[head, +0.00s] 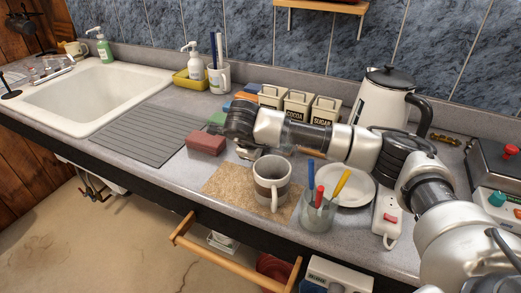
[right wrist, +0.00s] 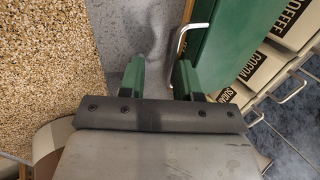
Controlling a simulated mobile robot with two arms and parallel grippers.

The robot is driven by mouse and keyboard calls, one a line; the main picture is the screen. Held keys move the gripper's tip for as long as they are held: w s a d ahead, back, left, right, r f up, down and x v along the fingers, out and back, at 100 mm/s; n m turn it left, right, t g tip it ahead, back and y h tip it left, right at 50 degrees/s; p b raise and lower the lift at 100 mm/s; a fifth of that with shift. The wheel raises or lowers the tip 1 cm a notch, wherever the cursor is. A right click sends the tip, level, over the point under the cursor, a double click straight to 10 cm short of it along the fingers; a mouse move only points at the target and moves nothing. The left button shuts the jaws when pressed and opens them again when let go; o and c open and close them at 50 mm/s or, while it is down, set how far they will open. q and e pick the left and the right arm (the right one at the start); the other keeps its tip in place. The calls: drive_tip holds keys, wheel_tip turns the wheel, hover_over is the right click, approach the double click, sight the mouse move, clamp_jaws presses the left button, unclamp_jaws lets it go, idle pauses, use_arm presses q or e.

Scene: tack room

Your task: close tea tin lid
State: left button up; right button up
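My right arm (head: 290,130) reaches in from the right in the head view, low over the counter and in front of the canisters. In the right wrist view my right gripper (right wrist: 160,79) is open, with green fingers apart and only counter visible between them. A green box-like thing (right wrist: 240,40) with a brown edge and a bent wire catch lies just right of the fingers; it may be the tea tin. I cannot read a label on it or tell how its lid stands. In the head view my arm covers most of that spot. My left gripper is not in view.
Canisters marked cocoa (head: 296,104) and sugar (head: 323,110) stand behind my arm. A mug (head: 268,188) on a cork mat (head: 228,185), a glass of pens (head: 318,214), a plate (head: 352,192) and a kettle (head: 385,103) crowd nearby. A reddish block (head: 206,143) lies left.

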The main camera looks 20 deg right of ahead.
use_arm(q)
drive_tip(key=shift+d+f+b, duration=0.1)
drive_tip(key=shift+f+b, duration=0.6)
use_arm(e)
drive_tip(key=v, duration=1.1)
drive_tip(key=shift+c, duration=0.2)
